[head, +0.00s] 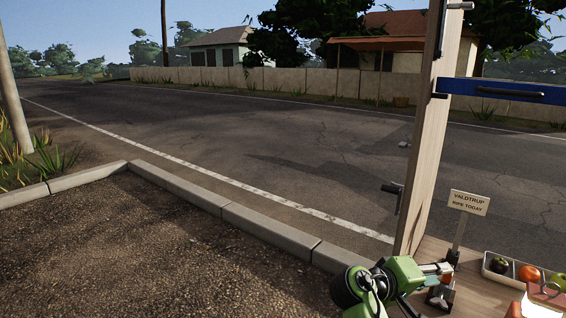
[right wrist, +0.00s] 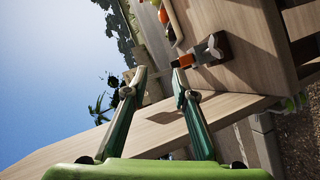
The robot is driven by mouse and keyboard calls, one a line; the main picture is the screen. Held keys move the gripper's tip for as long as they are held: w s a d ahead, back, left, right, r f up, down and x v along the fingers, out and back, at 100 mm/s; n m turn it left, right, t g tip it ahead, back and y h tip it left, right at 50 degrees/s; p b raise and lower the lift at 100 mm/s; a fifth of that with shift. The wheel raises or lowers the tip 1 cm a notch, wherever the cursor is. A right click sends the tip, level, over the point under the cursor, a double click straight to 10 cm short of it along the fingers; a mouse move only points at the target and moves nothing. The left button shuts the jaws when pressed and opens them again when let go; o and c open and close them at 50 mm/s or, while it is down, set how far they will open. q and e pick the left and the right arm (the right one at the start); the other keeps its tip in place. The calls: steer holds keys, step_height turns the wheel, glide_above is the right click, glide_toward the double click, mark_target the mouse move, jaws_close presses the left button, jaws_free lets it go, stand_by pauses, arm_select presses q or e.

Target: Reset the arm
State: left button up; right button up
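My right gripper (head: 440,281) is at the bottom right of the head view, on a green arm, close to the edge of the wooden counter (head: 474,285). In the right wrist view its two green fingers (right wrist: 159,74) are spread apart with nothing held between them. The wrist view is tilted, with a wooden surface (right wrist: 240,40) beyond the fingers. My left gripper does not show in either view.
A wooden post (head: 427,140) rises beside the counter. A small sign (head: 468,203) stands on the counter by a white tray (head: 493,270) with several fruits. Open gravel (head: 150,250) and a curb (head: 265,233) lie to the left.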

steer(key=s+a+f+n+y, duration=0.1)
steer(key=s+a+f+y, duration=0.25)
steer(key=s+f, duration=0.6)
steer(key=s+a+f+y, duration=0.2)
steer(key=s+f+y, duration=0.4)
steer(key=f, duration=0.7)
steer(key=s+a+f+g+y, duration=0.15)
steer(key=s+a, duration=0.25)
steer(key=s, duration=0.5)
steer(key=s+a+f+g+y, duration=0.1)
steer(key=s+a+y, duration=0.3)
steer(key=s, duration=0.6)
step_height(320, 180, down, 27)
steer(key=s+g+h, duration=0.1)
steer(key=s+d+f+g, duration=0.1)
steer(key=s+d+f, duration=0.1)
steer(key=s+f, duration=1.3)
steer(key=shift+s+n, duration=0.3)
steer(key=shift+s, duration=0.75)
